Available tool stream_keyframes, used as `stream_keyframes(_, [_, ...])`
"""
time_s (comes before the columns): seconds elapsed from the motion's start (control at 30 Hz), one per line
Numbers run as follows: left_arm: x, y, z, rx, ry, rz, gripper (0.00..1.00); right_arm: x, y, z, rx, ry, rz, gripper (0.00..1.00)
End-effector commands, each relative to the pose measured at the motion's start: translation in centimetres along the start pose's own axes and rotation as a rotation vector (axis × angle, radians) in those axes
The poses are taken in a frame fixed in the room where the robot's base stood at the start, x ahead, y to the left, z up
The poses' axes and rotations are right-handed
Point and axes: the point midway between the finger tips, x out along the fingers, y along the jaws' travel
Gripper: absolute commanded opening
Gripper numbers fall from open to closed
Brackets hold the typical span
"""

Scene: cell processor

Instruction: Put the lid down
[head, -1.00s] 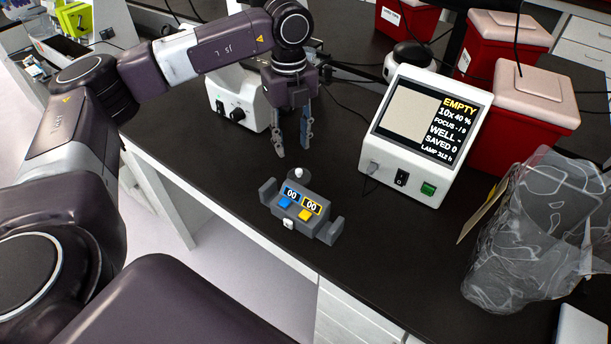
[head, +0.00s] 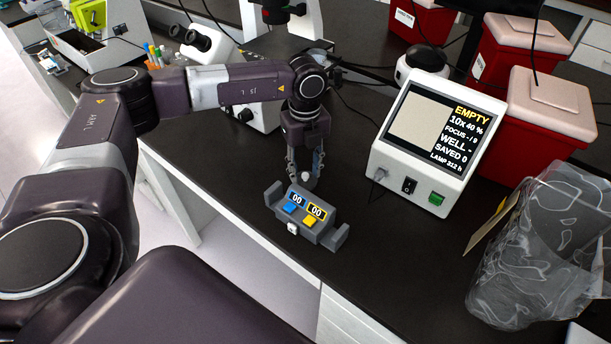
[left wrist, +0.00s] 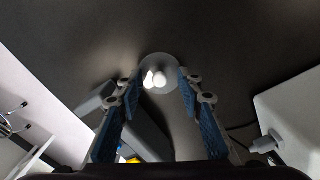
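A small round translucent piece with a white knob, perhaps the lid, shows between the fingertips of my left gripper (head: 304,171). In the head view its white knob (head: 305,177) is just behind the grey counter (head: 327,234). In the left wrist view the clear disc (left wrist: 158,69) is over the dark bench, with its rim close to both blue-padded fingers (left wrist: 158,88). The left fingers are apart, pointing down; I cannot tell whether they touch the disc. My right gripper is out of view.
The counter has two displays and blue and yellow buttons. A white screen unit (head: 383,177) stands to the right, with red bins (head: 529,135) behind. A crumpled clear bag (head: 535,250) is at the right. A microscope (head: 215,60) stands behind my arm. Black bench between is clear.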

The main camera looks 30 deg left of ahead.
Motion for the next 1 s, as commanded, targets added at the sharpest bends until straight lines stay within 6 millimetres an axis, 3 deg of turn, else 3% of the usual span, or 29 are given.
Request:
stream_keyframes(0.17, [0.1, 0.0, 0.0, 0.0, 0.0, 0.0, 0.33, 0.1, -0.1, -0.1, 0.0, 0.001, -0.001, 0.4])
stream_keyframes(0.43, [0.0, 0.0, 0.0, 0.001, 0.0, 0.0, 0.04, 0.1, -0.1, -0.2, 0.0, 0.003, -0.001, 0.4])
stream_keyframes(0.83, [-0.1, 0.0, 0.0, 0.001, 0.0, -0.001, 0.02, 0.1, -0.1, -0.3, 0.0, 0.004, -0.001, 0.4])
stream_keyframes(1.0, [-1.3, -0.1, 0.0, 0.0, -0.001, -0.002, 0.02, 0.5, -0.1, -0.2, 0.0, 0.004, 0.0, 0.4])
